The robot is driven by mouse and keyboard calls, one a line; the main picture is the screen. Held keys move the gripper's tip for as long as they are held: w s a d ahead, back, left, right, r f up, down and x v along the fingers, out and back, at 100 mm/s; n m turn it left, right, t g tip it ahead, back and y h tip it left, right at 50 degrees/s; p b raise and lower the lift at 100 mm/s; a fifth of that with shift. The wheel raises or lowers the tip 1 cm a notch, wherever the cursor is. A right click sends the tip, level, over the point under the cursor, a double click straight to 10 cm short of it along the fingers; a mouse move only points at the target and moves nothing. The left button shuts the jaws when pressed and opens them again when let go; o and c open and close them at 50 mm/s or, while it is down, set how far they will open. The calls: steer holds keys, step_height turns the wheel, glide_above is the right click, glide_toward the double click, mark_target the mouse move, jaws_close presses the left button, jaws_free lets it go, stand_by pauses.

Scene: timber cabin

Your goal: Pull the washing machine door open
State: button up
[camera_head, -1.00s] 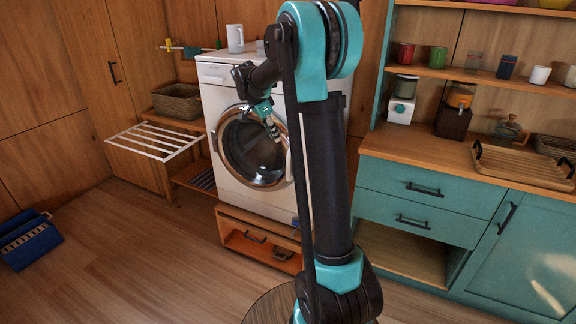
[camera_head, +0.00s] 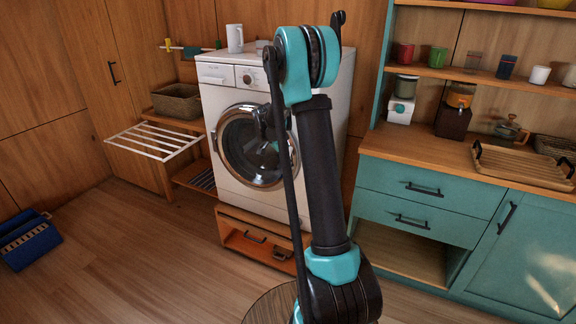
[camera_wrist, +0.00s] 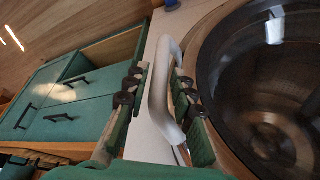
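The white washing machine (camera_head: 222,95) stands on a wooden base, with its round glass door (camera_head: 240,150) shut as far as I can see. In the wrist view the door (camera_wrist: 262,80) fills the right side, and its pale curved handle (camera_wrist: 160,95) runs upright in the middle. My gripper (camera_wrist: 163,88) is open, with one green-padded finger on each side of the handle. I cannot tell whether either finger touches it. In the head view my gripper (camera_head: 268,135) is in front of the door's right part, partly hidden by my arm.
A white slatted drying rack (camera_head: 155,142) juts out left of the machine. An orange drawer base (camera_head: 255,245) is under it. A teal cabinet (camera_head: 425,205) stands at the right. A blue crate (camera_head: 28,240) lies on the floor, which is clear at the front left.

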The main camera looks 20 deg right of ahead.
steer(key=shift+d+f, duration=0.2)
steer(key=shift+f, duration=0.3)
jaws_close()
